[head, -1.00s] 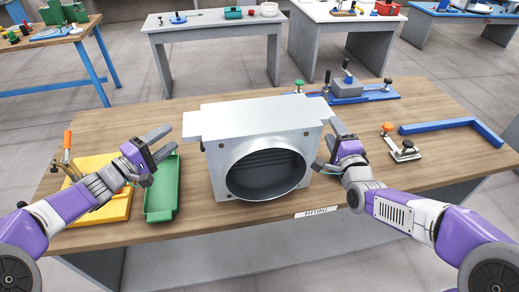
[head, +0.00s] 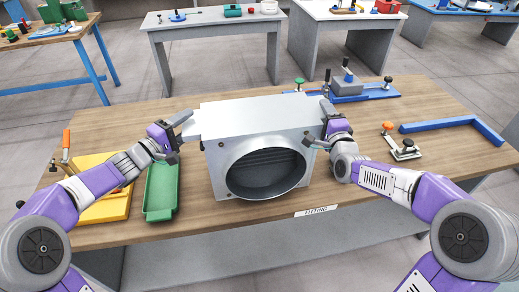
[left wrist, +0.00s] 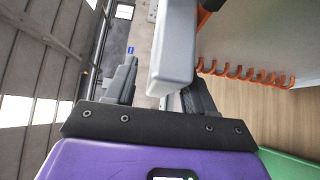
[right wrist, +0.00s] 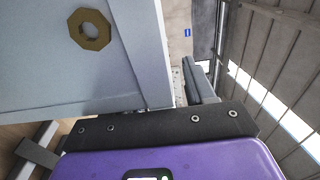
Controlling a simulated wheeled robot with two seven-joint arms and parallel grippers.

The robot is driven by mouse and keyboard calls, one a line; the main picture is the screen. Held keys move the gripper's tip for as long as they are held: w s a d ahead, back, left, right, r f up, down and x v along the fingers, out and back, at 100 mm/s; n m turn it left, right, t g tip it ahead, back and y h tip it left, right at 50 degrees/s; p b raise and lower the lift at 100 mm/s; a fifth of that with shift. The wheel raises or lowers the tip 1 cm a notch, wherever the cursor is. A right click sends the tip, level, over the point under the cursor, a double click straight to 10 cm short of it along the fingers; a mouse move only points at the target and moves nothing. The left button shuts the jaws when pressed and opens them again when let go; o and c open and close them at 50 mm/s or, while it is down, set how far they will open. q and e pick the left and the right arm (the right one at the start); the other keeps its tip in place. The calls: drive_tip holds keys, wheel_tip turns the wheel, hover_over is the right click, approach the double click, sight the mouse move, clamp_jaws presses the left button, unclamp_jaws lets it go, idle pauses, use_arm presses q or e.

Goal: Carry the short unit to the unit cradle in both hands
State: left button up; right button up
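The short unit (head: 262,118) is a silver-grey metal box with a large round collar facing me, standing at the middle of the wooden bench. My left gripper (head: 178,138) is open at the tab on its left side; in the left wrist view, the pale tab (left wrist: 172,50) lies between the fingers with a gap. My right gripper (head: 322,122) is open at its right side; the right wrist view shows the unit's grey side (right wrist: 85,75) close by, partly hiding one finger. I cannot tell which item is the unit cradle.
A green tray (head: 161,190) and a yellow board (head: 110,207) lie at left. A blue fixture (head: 352,97) stands behind the unit. A small clamp (head: 402,148) and a blue angled bar (head: 455,125) lie at right. The wood near the right front is mostly bare.

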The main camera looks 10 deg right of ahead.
use_arm(q)
clamp_jaws()
use_arm(e)
clamp_jaws()
idle(0.9)
use_arm(q)
drive_tip(key=shift+r, duration=0.4)
use_arm(e)
drive_tip(key=shift+r, duration=0.45)
use_arm(q)
drive_tip(key=shift+w, duration=0.1)
use_arm(e)
drive_tip(key=shift+w, duration=0.15)
